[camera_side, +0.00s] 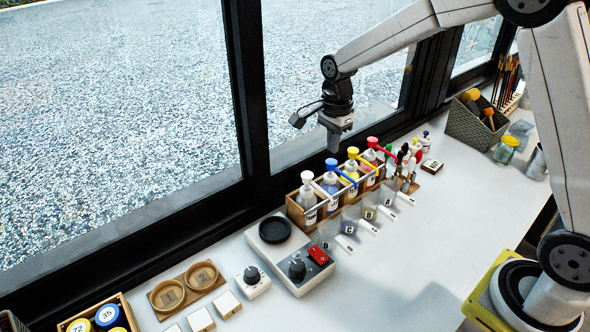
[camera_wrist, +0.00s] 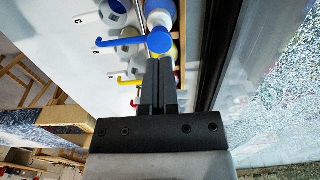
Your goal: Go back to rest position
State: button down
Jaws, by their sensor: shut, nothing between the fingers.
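My gripper (camera_side: 335,143) hangs in the air above and behind the row of pump bottles, near the window. In the wrist view my gripper (camera_wrist: 159,68) points down over the bottles with its two fingers together and nothing between them. A blue-topped bottle (camera_side: 331,178) stands below it in the wooden rack; its blue pump head (camera_wrist: 160,40) shows just beyond the fingertips in the wrist view. I cannot tell the exact gap between them, but the side view shows the gripper clear of the bottles.
The wooden rack (camera_side: 304,222) holds white-, blue-, yellow- and red-topped bottles. A stirrer with a red switch (camera_side: 318,255) stands in front. The dark window frame (camera_side: 253,110) runs close behind my gripper. A wicker basket (camera_side: 468,127) stands at the right. The white table (camera_side: 400,270) is clear at front right.

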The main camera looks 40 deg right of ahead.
jog(key=shift+r, duration=0.45)
jog(key=shift+s, duration=0.1)
jog(key=shift+s+f+n, duration=0.1)
jog(key=shift+s+n, duration=0.4)
jog(key=shift+n, duration=0.2)
jog(key=s+a+f+n+t, duration=0.1)
jog(key=s+f+n, duration=0.3)
jog(key=s+n, duration=1.2)
jog(key=shift+s+f+n+t, duration=0.2)
jog(key=shift+s+n+t, duration=0.1)
jog(key=shift+s+t, duration=0.4)
